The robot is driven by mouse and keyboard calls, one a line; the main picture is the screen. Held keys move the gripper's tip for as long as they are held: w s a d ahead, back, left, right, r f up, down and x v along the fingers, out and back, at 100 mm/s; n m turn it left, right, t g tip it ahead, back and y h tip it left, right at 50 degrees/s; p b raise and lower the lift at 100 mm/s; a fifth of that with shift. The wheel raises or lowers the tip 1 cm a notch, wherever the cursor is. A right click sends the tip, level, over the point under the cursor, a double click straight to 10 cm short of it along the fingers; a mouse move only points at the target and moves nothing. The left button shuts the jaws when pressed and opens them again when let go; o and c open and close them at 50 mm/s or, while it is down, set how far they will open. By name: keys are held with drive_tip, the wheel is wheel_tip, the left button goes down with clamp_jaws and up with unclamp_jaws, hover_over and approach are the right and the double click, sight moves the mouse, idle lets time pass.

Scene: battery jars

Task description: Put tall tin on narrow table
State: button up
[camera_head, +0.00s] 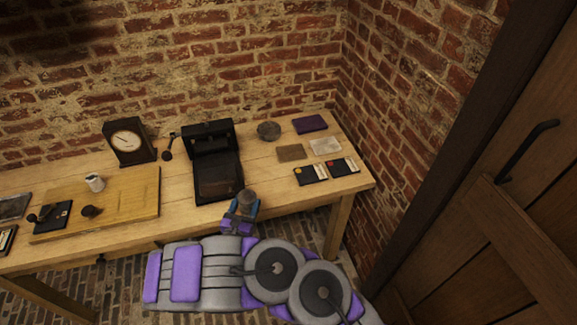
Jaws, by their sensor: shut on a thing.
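A long narrow wooden table (272,172) stands against the brick wall. My gripper (243,209) is at the table's front edge, just right of the black case, and is shut on a small grey-brown round-topped thing, which looks like the tall tin (248,197). Only its upper part shows; the fingers and my arm hide the rest. I cannot tell whether it touches the table or is held above or in front of the edge.
Bare wood lies right of the case. A door (520,200) is at right.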

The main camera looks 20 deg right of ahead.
drive_tip(key=b+x, duration=0.1)
drive_tip(key=x, duration=0.3)
drive_tip(key=d+f+b+x, duration=0.1)
drive_tip(key=x, duration=0.4)
drive_tip(key=b+x, duration=0.1)
drive_tip(key=x, duration=0.3)
drive_tip(key=shift+s+d+f, duration=0.2)
drive_tip(key=shift+d+f, duration=0.05)
drive_tip(key=shift+w+a+b, duration=0.1)
drive_tip(key=shift+w+b, duration=0.25)
drive_tip(key=shift+w, duration=0.5)
wheel_tip(320, 180, down, 4)
drive_tip(key=shift+w+r+b, duration=0.15)
drive_tip(key=shift+r+b, duration=0.05)
drive_tip(key=shift+b, duration=0.35)
drive_tip(key=shift+d+f, duration=0.1)
drive_tip(key=shift+d, duration=0.35)
drive_tip(key=o, duration=0.8)
drive_tip(key=shift+a, duration=0.1)
drive_tip(key=o, duration=0.4)
drive_tip(key=shift+a, duration=0.35)
drive_tip(key=shift+o, duration=0.4)
drive_tip(key=shift+d, duration=0.15)
drive_tip(key=shift+d, duration=0.1)
